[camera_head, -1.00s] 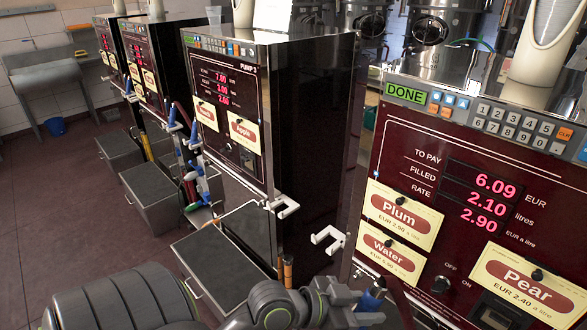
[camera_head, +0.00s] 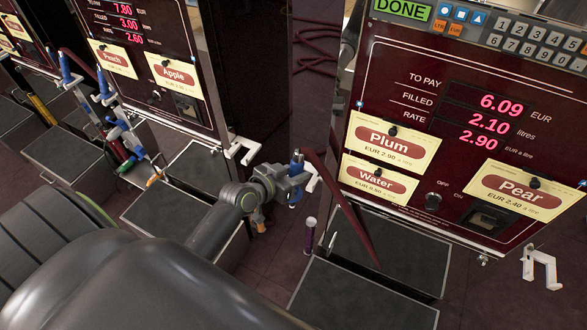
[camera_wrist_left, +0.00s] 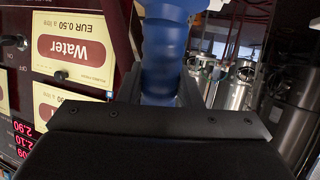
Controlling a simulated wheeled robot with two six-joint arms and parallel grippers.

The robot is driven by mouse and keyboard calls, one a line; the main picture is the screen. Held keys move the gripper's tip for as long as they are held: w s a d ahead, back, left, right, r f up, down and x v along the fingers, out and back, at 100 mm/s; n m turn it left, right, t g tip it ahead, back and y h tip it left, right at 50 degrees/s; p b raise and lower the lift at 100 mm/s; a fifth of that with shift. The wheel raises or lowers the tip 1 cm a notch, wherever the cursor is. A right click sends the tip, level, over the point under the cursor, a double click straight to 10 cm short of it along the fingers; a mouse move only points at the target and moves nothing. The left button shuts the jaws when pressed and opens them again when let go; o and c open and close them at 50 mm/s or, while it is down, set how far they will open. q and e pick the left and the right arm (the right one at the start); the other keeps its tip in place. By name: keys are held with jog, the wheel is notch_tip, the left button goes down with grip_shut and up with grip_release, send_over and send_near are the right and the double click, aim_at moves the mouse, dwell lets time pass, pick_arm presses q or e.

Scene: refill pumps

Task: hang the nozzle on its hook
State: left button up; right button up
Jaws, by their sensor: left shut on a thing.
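My left gripper (camera_head: 293,187) is shut on the blue nozzle (camera_head: 297,158), held roughly upright beside the near pump's left side. The nozzle's blue grip (camera_wrist_left: 164,62) fills the space between the jaws in the left wrist view. A dark red hose (camera_head: 345,215) hangs from the nozzle. A white hook (camera_head: 313,179) on the near pump shows just right of the nozzle, partly covered by it and the gripper. Whether nozzle and hook touch I cannot tell. My right gripper is not in view.
The near pump (camera_head: 400,95) reads DONE, with Plum, Water and Pear labels. Another white hook (camera_head: 541,268) is at its right. Pump 2 at left has an empty white hook (camera_head: 243,150). A purple-cased cylinder (camera_head: 309,236) stands below the gripper. Dark platforms (camera_head: 385,250) lie beneath.

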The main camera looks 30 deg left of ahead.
pick_arm(q)
jog(key=shift+w+a+f+y, duration=0.3)
jog(key=shift+w+a+f, duration=0.1)
jog(key=shift+w+f, duration=0.1)
jog(key=shift+w+a+f, duration=0.1)
jog(key=shift+w+f, duration=0.1)
jog(key=shift+w, duration=0.2)
jog(key=w+b, duration=0.4)
jog(key=w, duration=0.5)
jog(key=shift+a+f, duration=0.25)
jog(key=shift+f, duration=0.15)
